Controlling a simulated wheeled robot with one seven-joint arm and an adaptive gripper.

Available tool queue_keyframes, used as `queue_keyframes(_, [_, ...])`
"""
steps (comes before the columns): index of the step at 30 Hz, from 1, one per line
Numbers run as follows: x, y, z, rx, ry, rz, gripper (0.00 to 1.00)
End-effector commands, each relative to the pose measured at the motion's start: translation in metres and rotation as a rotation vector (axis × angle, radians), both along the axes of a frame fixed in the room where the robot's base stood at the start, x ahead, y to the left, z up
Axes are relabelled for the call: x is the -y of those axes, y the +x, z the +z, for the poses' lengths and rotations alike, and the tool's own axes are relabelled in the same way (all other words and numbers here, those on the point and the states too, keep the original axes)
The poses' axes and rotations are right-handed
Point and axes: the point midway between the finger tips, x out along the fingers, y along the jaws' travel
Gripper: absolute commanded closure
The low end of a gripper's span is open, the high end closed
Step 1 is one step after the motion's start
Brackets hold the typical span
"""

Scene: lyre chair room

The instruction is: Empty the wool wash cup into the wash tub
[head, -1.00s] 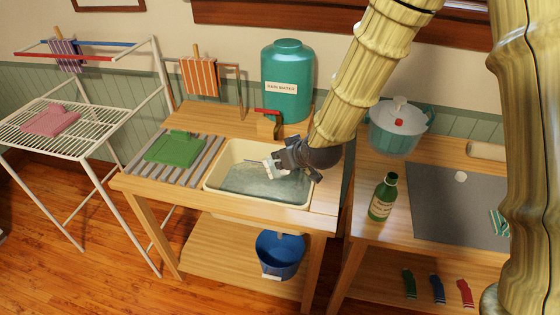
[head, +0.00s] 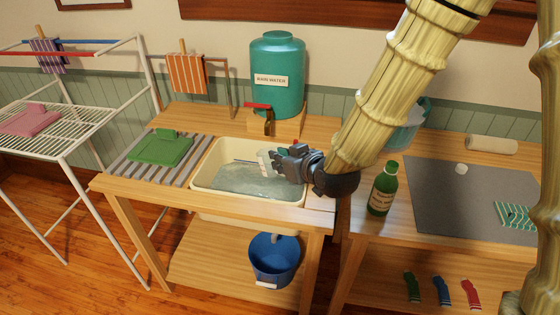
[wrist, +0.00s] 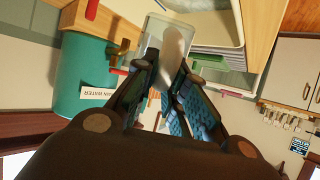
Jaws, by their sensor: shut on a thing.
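The wash tub (head: 247,198) is a cream basin set in the wooden bench, with clear water in it. My gripper (head: 278,161) reaches in from the right above the tub's right half. It is shut on a small pale, see-through cup (head: 264,163), which I take to be the wool wash cup. In the wrist view the cup (wrist: 174,46) shows between my fingertips (wrist: 168,68), with whitish matter in it or on its wall. The cup seems tilted; how far, and how much it holds, I cannot tell.
A teal rain water tank (head: 277,70) with a red-handled tap stands behind the tub. A green garment (head: 160,147) lies on the slatted rack at left. A green bottle (head: 383,190) stands on the right bench. A blue bucket (head: 274,262) sits below.

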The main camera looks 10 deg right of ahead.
Motion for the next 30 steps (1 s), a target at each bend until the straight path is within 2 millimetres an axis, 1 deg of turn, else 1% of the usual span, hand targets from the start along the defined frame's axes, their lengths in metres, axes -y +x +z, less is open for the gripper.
queue_keyframes(2, [0.000,0.000,0.000,0.000,0.000,0.000,1.00])
queue_keyframes(5, [0.001,-0.001,-0.006,0.009,0.005,0.000,1.00])
queue_keyframes(9, [0.002,-0.006,-0.015,0.041,0.020,0.001,1.00])
queue_keyframes(25, [0.010,-0.021,-0.038,0.173,0.085,0.000,1.00])
queue_keyframes(30, [0.011,-0.023,-0.039,0.199,0.096,0.000,1.00])
